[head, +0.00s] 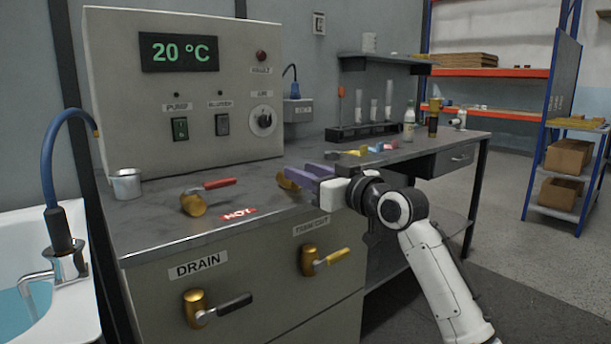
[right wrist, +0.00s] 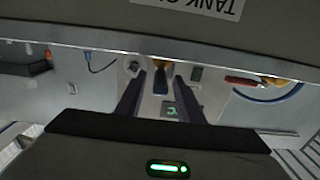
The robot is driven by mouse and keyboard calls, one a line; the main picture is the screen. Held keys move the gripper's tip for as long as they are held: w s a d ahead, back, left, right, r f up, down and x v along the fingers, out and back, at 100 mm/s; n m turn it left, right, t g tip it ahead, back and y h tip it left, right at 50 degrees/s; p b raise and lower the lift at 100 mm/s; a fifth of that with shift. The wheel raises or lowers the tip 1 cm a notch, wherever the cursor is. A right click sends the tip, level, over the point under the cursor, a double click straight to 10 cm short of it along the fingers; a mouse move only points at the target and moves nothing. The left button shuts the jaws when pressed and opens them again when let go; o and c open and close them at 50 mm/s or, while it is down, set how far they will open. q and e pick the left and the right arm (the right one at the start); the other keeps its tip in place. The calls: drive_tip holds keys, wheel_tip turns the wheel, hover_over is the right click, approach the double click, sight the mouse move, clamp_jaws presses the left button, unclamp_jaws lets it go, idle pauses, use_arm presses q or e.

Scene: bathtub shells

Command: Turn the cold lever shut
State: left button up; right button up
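The cold lever shows in the right wrist view as a blue handle (right wrist: 161,86) on a brass body. In the head view only its brass body (head: 287,181) shows on the counter; my right gripper hides the handle. My right gripper (head: 305,173) reaches in from the right at counter height, its purple fingers pointing left toward the lever. In the right wrist view its fingers (right wrist: 160,88) are apart, with the blue handle seen between them and a gap on either side. I cannot tell whether the handle is within the fingertips or beyond. My left gripper is not in view.
The hot lever with a red handle (head: 212,186) stands left on the counter (head: 150,232), near a metal cup (head: 126,184). Drain (head: 215,308) and tank-out (head: 323,260) levers are on the front panel. The control box (head: 185,85) stands behind; a test-tube rack (head: 363,132) is farther right.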

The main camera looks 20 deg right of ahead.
clamp_jaws()
